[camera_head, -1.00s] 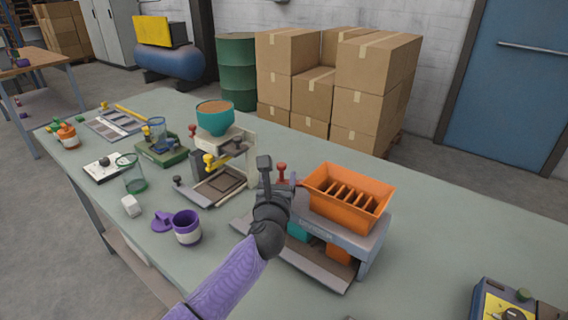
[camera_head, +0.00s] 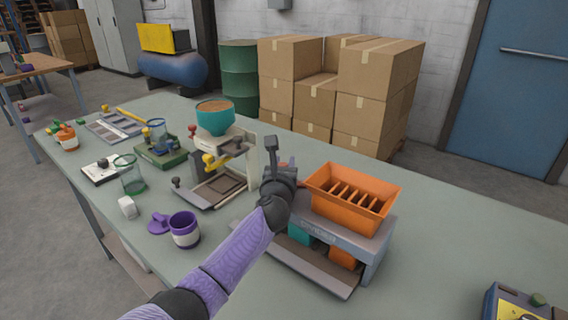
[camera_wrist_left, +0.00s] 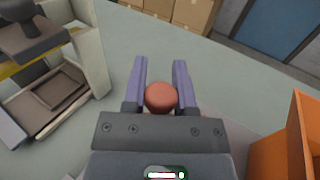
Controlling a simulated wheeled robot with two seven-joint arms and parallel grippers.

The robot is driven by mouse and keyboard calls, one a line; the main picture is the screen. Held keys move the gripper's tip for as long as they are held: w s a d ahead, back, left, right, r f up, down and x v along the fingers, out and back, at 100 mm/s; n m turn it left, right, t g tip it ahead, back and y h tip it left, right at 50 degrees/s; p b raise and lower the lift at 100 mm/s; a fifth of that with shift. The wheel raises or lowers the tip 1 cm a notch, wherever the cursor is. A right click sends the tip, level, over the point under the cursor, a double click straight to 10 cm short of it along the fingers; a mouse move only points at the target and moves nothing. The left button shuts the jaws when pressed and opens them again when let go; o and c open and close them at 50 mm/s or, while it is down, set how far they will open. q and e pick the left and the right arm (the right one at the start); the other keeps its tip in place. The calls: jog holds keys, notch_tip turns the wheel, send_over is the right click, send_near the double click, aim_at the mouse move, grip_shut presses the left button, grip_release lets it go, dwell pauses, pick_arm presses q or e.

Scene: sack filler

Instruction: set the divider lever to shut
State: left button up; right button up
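The divider (camera_head: 340,229) is a grey stand with an orange slotted hopper (camera_head: 352,196) on top. Its lever's red knob (camera_head: 283,164) is at the hopper's left, partly hidden by my left gripper (camera_head: 273,150). In the left wrist view the round red knob (camera_wrist_left: 160,97) sits between the two purple fingers of my left gripper (camera_wrist_left: 160,75), close to the palm. The gap is about as wide as the knob, and I cannot tell if both fingers touch it. The lever's stem is hidden. My right gripper is not in view.
A filler with a teal bowl (camera_head: 215,117) stands to the left of the divider. A purple mug (camera_head: 184,230) and a white block (camera_head: 127,208) are at the front left. A yellow-faced device (camera_head: 507,304) is at the lower right.

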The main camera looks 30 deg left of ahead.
pick_arm(q)
grip_shut()
jog(key=n+y, duration=0.1)
jog(key=s+n+g+y, duration=0.1)
jog(key=shift+d+f+g+y+b, duration=0.15)
jog(key=shift+g+y+b, duration=0.15)
jog(key=shift+y, duration=0.1)
jog(key=shift+s+n+g+y, duration=0.15)
jog(key=shift+n+g+y, duration=0.35)
jog(key=shift+y, duration=0.1)
jog(key=o, duration=0.9)
grip_release()
